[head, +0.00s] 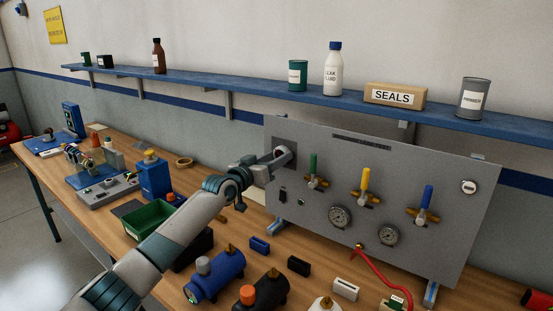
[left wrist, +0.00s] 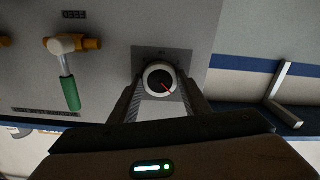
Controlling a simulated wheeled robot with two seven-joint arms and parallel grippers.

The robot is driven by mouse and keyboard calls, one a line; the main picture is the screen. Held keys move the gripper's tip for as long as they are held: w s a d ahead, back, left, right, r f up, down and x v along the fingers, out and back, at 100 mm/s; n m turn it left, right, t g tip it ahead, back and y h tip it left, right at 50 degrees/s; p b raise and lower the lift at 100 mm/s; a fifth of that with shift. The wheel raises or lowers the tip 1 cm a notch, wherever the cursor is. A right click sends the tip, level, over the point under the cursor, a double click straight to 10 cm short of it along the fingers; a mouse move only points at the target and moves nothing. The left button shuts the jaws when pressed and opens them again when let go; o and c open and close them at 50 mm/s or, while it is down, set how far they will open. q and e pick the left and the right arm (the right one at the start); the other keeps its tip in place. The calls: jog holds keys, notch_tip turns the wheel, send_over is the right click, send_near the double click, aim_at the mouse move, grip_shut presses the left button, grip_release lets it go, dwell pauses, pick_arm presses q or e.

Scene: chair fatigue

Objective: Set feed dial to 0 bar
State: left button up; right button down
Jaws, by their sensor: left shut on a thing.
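The feed dial (left wrist: 159,79) is a round knob with a pale rim, a dark face and a red pointer. It sits on a darker square plate on the grey panel (head: 455,225). In the left wrist view the red pointer points toward the lower right; the scale marks are too small to read. My left gripper (head: 281,158) is at the panel's upper left, its fingers on either side of the dial, shut on it. In the head view the gripper mostly hides the dial. My right gripper is not in view.
Green (head: 314,167), yellow (head: 365,181) and blue (head: 426,199) levers and two gauges (head: 340,216) are right of the gripper. A blue shelf (head: 255,101) runs above. Blue and black cylinders, a green bin (head: 150,218) and a red hose (head: 395,281) are on the bench.

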pick_arm(q)
jog(key=shift+n, duration=0.3)
jog(key=shift+n+p, duration=2.7)
jog(key=shift+n, duration=5.9)
jog(key=o, duration=1)
jog(key=shift+o, duration=0.2)
jog(key=shift+s+a, duration=0.1)
